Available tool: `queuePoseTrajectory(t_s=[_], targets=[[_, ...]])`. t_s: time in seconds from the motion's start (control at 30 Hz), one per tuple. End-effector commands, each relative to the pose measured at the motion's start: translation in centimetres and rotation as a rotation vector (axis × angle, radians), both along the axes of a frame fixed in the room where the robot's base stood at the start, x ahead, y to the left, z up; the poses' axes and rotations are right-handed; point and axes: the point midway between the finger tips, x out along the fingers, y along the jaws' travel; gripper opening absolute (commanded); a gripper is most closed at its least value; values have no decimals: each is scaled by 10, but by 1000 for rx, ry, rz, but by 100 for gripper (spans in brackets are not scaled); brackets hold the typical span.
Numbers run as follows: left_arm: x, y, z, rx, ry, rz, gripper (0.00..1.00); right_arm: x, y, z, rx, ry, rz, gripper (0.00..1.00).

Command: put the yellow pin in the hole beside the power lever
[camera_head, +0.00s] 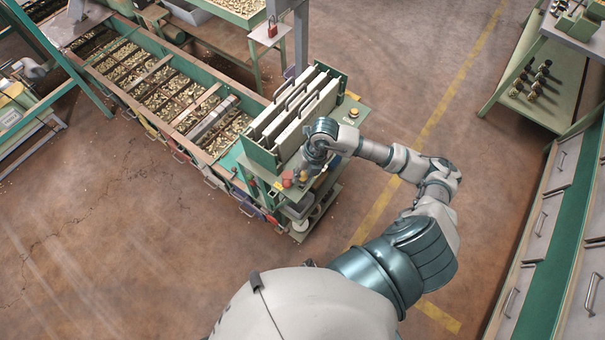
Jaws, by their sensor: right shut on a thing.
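My right gripper (307,172) reaches down over the near end of a green machine with upright panels. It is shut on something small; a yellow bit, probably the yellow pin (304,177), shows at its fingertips. The fingers and wrist hide most of it. A red knob (287,179), perhaps the power lever's, stands on the machine's near ledge just left of the gripper. I cannot make out the hole beside it. My left gripper is not in view.
The upright panels (295,115) stand just behind the gripper. A yellow round knob (354,112) sits on the machine's right side. Drawers (540,215) line the right edge. The floor between is clear.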

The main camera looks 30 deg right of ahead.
Motion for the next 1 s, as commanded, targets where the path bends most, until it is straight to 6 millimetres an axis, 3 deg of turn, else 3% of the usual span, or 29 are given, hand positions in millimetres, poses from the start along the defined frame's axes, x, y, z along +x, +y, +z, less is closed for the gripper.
queuePoseTrajectory(t_s=[0.67,0.7,0.8,1.0], targets=[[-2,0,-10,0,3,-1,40,0,-1,-13,-2,-1,-1,0],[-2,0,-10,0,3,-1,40,0,-1,-13,-2,-1,-1,32],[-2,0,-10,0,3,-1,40,0,0,-13,-1,0,-1,57],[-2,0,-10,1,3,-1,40,0,0,-13,1,-1,0,59]])
